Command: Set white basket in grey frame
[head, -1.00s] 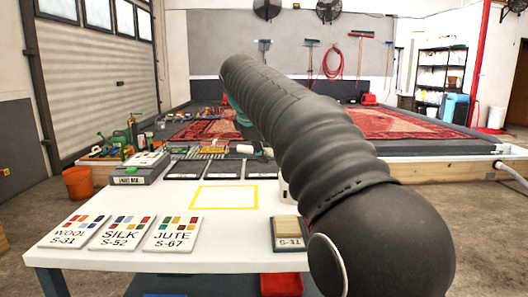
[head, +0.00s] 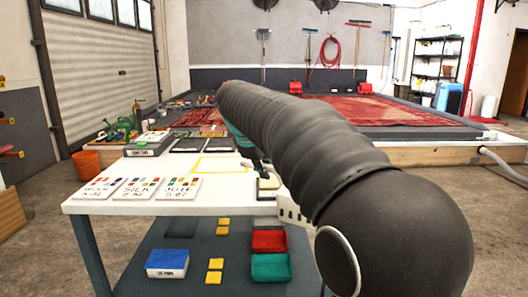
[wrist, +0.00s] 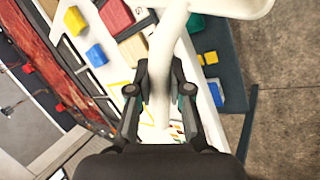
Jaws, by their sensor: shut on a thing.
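In the wrist view my gripper (wrist: 160,88) is shut on a white bar of the white basket (wrist: 232,7), whose body reaches the top edge. In the head view a slotted white part of the basket (head: 291,212) shows under my arm, by the table's right end; my arm hides the rest. My gripper is mostly hidden behind my arm there. A flat dark grey square (head: 181,228) lies on the lower shelf at the back left; I cannot tell whether it is the grey frame.
The white table (head: 130,208) bears sample cards (head: 180,188) and a yellow outline (head: 225,166). Its lower shelf (head: 190,285) holds a blue box (head: 167,263), yellow blocks (head: 215,265), a red bin (head: 269,241) and a green bin (head: 271,267).

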